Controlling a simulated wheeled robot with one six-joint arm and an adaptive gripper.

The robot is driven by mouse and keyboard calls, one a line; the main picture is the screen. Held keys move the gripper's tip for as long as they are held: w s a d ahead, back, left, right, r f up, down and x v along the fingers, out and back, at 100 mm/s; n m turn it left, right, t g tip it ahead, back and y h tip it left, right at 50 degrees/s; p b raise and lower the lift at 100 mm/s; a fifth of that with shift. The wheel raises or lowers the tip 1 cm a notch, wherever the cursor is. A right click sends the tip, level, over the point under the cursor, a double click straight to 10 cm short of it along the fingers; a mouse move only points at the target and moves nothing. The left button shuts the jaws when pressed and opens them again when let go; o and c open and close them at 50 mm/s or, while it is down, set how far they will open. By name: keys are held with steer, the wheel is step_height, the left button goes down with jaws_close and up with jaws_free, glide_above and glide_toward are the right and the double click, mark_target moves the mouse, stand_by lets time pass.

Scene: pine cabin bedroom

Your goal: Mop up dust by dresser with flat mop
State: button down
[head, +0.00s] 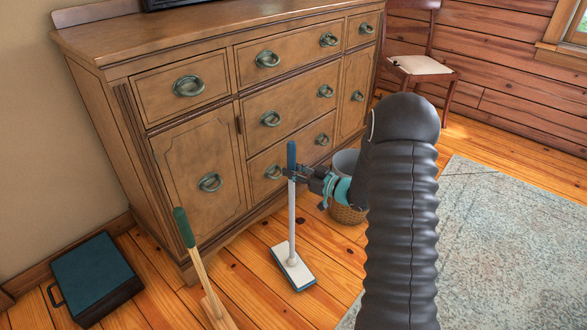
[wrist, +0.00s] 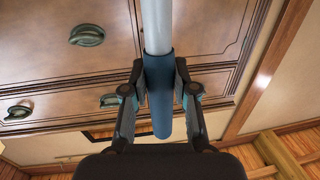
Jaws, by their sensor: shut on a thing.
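The flat mop has a blue grip (head: 291,155), a pale pole (head: 291,215) and a flat white head with a blue edge (head: 293,268). It stands nearly upright in front of the dresser (head: 215,135). Its head is at the plank floor; I cannot tell if it touches. My gripper (head: 289,174) is shut on the blue grip. In the wrist view my gripper (wrist: 160,78) has a finger on each side of the blue grip (wrist: 161,95), with the pole (wrist: 156,25) above it in the picture. I cannot make out dust on the floor.
A green-handled wooden tool (head: 184,228) stands at the front left, near a dark teal-topped box (head: 92,270). A grey rug (head: 500,235) lies right, a chair (head: 420,65) behind. Bare floor surrounds the mop head.

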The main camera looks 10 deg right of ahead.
steer(key=shift+f+b, duration=0.75)
steer(key=shift+f, duration=0.2)
stand_by(0.8)
steer(key=w+d+b, duration=0.1)
steer(key=w+d, duration=0.9)
steer(key=d, duration=0.4)
steer(key=shift+w+d, duration=0.25)
steer(key=shift+d, duration=0.05)
stand_by(1.8)
steer(key=shift+a, duration=0.1)
steer(key=s+a, duration=0.8)
steer(key=a, duration=0.3)
steer(key=shift+s+a+b, duration=0.3)
steer(key=shift+a+b, duration=0.05)
stand_by(1.2)
